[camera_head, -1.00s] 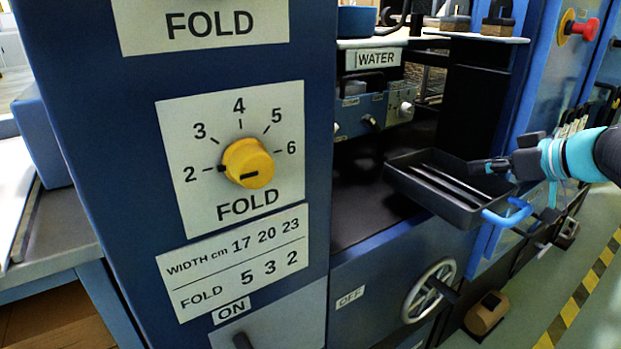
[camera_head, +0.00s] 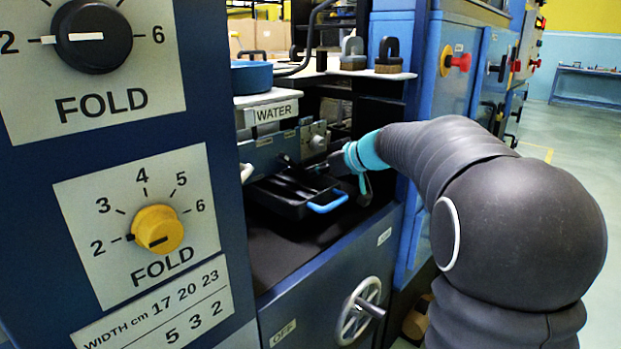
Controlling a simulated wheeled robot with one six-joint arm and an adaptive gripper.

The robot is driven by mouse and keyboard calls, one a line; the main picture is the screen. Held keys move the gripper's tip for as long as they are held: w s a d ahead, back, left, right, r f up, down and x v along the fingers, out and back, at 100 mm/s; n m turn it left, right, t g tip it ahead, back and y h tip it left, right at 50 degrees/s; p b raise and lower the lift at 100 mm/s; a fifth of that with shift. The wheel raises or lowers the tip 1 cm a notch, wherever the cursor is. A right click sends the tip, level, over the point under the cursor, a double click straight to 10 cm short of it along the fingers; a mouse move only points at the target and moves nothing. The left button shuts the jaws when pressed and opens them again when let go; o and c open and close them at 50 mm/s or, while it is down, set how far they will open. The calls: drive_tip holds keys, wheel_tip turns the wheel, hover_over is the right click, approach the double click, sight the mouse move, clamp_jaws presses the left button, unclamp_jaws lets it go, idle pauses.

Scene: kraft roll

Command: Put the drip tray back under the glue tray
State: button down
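The drip tray (camera_head: 282,202) is a shallow black tray with a blue handle (camera_head: 328,201) on its front. It is in the open bay of the machine, low over the dark bay floor; I cannot tell whether it touches the floor. Its back reaches toward the underside of a blue-grey unit with knobs (camera_head: 268,153), which seems to be the glue tray. My gripper (camera_head: 328,167) is at the drip tray's right rim and appears shut on it. The fingertips are small and dark, so the grip is hard to see.
Brushes (camera_head: 388,58) stand on a shelf to the right. The FOLD panel (camera_head: 140,225) walls the left side. A handwheel (camera_head: 360,311) is below the bay's front edge.

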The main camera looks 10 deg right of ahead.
sight(308, 183)
drive_tip(key=shift+w+a+r, duration=0.1)
drive_tip(key=shift+w+a, duration=0.25)
drive_tip(key=shift+w, duration=0.1)
drive_tip(key=f, duration=0.3)
drive_tip(key=shift+w+a, duration=0.2)
drive_tip(key=shift+w, duration=0.1)
drive_tip(key=shift+f, duration=0.35)
drive_tip(key=shift+f, duration=0.15)
drive_tip(key=c, duration=1.3)
unclamp_jaws()
drive_tip(key=shift+r+p, duration=0.3)
drive_tip(key=shift+p, duration=0.1)
drive_tip(key=b+v, duration=0.1)
drive_tip(key=v, duration=1.1)
drive_tip(key=shift+f, duration=0.1)
